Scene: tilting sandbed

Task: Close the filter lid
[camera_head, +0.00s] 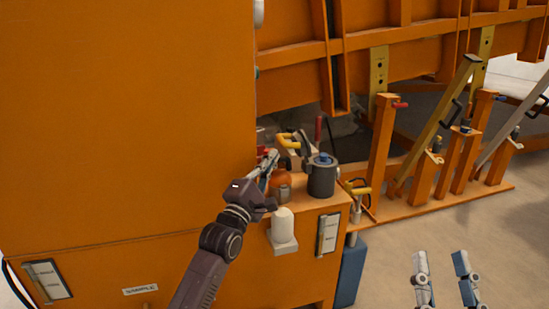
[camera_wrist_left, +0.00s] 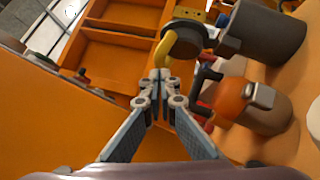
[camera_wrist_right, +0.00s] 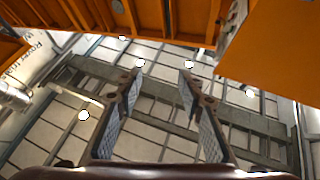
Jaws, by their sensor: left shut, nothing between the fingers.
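A dark lid (camera_head: 303,143) with a yellow handle (camera_head: 289,140) stands tilted up above the small counter. In the left wrist view, the yellow handle (camera_wrist_left: 178,42) is just beyond my fingertips, and the dark lid (camera_wrist_left: 204,38) is right of it. An orange rounded vessel (camera_head: 281,177) with a grey knob is below, partly hidden by my left gripper; it also shows in the left wrist view (camera_wrist_left: 235,98). My left gripper (camera_head: 271,158) is shut and empty, close to the handle. My right gripper (camera_head: 444,268) is open and empty, away from the counter.
A dark grey canister (camera_head: 321,178) with a blue cap stands right of the orange vessel. A white bottle-shaped part (camera_head: 284,226) is on the counter's front. A large orange cabinet wall (camera_head: 130,120) is close on the left. Orange posts (camera_head: 383,150) with levers stand at right.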

